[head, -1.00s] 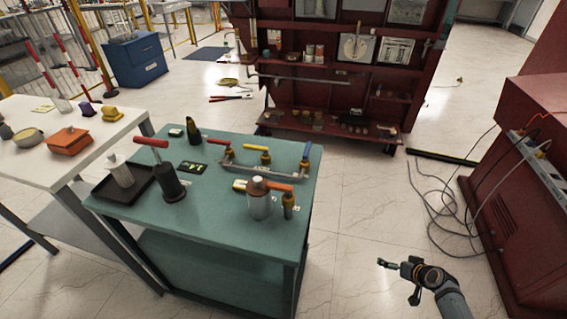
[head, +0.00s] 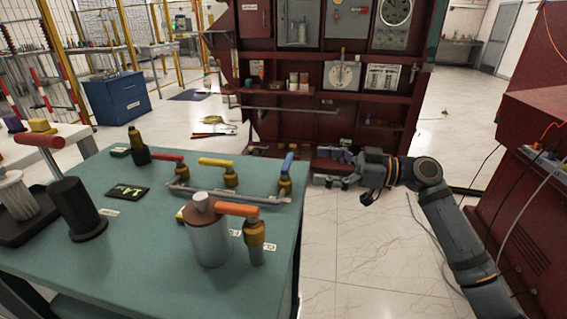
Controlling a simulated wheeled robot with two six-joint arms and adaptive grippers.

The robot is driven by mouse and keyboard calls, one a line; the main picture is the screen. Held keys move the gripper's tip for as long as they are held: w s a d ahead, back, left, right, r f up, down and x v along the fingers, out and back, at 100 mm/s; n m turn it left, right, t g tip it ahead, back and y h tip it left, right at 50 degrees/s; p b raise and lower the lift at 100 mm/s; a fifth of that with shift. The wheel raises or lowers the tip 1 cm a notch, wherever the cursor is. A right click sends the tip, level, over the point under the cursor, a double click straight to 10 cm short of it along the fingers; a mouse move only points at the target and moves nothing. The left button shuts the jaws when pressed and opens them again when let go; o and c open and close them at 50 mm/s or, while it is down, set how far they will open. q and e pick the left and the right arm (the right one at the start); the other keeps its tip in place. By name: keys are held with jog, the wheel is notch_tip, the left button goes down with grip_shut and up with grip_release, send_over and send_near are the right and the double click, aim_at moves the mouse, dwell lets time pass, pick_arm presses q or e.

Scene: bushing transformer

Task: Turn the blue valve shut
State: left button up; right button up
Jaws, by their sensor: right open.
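The blue valve (head: 286,174) stands at the right end of a grey pipe manifold (head: 225,193) near the table's right edge. Its blue handle is raised above a brass body. On the same manifold are a yellow-handled valve (head: 229,171) in the middle and a red-handled valve (head: 181,169) at the left. My right gripper (head: 328,179) is just right of the blue valve, beyond the table edge, open and apart from it, with its fingers pointing left. My left gripper is not in view.
The green table (head: 150,258) also holds a grey cylinder (head: 208,240), an orange-handled valve (head: 255,240), a black cylinder (head: 78,208) and a dark bottle (head: 139,147). A red shelf rack (head: 300,110) stands behind. Floor right of the table is clear.

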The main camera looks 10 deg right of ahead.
aim_at(291, 162)
jog(key=x, duration=0.7)
jog(key=shift+w+a+p, duration=0.15)
jog(key=shift+a+p, duration=0.1)
jog(key=shift+p, duration=0.05)
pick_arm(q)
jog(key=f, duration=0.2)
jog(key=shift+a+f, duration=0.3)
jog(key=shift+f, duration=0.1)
pick_arm(e)
jog(key=c, duration=1.7)
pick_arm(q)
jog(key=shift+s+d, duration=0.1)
pick_arm(e)
jog(key=shift+o, duration=0.2)
